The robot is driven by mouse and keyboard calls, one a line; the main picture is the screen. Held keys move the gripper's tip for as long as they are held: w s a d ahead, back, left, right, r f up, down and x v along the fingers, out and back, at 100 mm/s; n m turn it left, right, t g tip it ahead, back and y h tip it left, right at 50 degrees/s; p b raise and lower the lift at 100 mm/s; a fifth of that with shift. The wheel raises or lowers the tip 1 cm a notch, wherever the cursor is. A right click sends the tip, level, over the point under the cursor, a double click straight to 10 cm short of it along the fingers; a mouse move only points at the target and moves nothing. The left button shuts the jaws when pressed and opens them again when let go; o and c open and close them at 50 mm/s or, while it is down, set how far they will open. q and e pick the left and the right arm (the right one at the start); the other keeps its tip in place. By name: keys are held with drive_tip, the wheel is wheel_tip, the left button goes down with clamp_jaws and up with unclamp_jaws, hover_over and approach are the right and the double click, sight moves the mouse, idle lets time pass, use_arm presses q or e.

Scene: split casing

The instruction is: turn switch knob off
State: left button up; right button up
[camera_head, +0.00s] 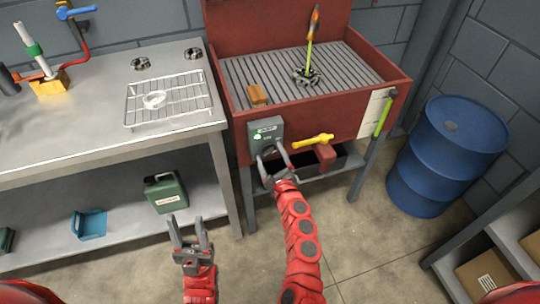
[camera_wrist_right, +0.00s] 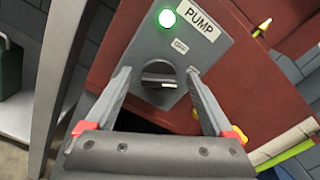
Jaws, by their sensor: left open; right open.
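The switch knob (camera_wrist_right: 159,79) is a dark round knob on a grey switch box (camera_head: 265,132) fixed to the front of a red parts washer. In the right wrist view the box carries a "PUMP" label (camera_wrist_right: 201,20) and a lit green lamp (camera_wrist_right: 167,18). My right gripper (camera_head: 272,158) is open in front of the box. Its two fingers (camera_wrist_right: 158,98) stand on either side of the knob in the right wrist view; I cannot tell whether they touch it. My left gripper (camera_head: 188,230) is open and empty, low in front of the steel bench.
The red washer basin (camera_head: 375,65) holds a brush and a small dark part. A yellow-handled valve (camera_head: 313,142) sits right of the switch box. The steel bench (camera_head: 60,135) with a wire rack stands left. A blue drum (camera_head: 448,155) stands right.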

drive_tip(key=shift+w+a, duration=0.15)
drive_tip(key=shift+w, duration=0.15)
drive_tip(key=shift+c, duration=0.3)
